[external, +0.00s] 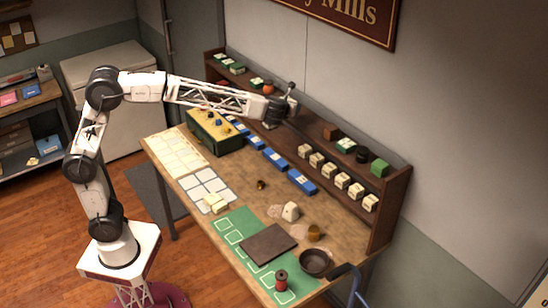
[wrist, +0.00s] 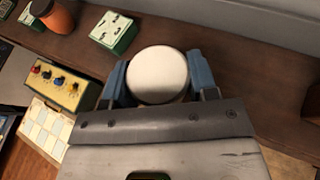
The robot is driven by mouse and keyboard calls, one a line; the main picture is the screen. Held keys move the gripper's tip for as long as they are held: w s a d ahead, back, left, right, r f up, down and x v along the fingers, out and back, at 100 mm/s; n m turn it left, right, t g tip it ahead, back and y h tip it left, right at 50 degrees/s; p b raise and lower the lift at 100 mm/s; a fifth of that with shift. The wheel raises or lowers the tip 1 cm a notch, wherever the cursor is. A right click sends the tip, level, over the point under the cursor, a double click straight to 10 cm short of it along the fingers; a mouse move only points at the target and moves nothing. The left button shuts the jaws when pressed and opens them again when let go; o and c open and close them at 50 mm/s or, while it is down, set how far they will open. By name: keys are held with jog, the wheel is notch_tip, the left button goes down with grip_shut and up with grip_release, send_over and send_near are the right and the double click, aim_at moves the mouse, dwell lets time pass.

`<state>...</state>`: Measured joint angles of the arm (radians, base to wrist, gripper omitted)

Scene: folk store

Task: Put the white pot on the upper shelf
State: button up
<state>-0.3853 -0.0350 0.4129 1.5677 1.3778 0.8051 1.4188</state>
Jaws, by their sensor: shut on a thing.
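The white pot (wrist: 157,76) shows as a round, pale top between the two blue fingers of my gripper (wrist: 158,84) in the wrist view. My gripper is shut on it. In the external view my gripper (external: 287,106) is at the upper shelf (external: 312,120), in the stretch between the orange pot and the brown block. The wrist view shows the dark wooden board of the shelf (wrist: 235,72) behind and around the pot. I cannot tell whether the pot touches the board, as its lower part is hidden.
An orange pot (external: 268,87) and green-and-white boxes (external: 237,68) stand on the shelf to the left. A brown block (external: 331,132) and a green cube (external: 379,168) stand to the right. Cream boxes (external: 341,181) line the lower level. A yellow-fronted box (external: 213,130) stands on the table.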

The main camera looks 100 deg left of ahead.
send_over(303, 118)
jog(key=shift+d+f, duration=0.2)
jog(key=shift+f, duration=0.1)
dwell(0.3)
jog(key=shift+f, duration=1.75)
jog(key=shift+f, duration=0.1)
jog(key=o, duration=1)
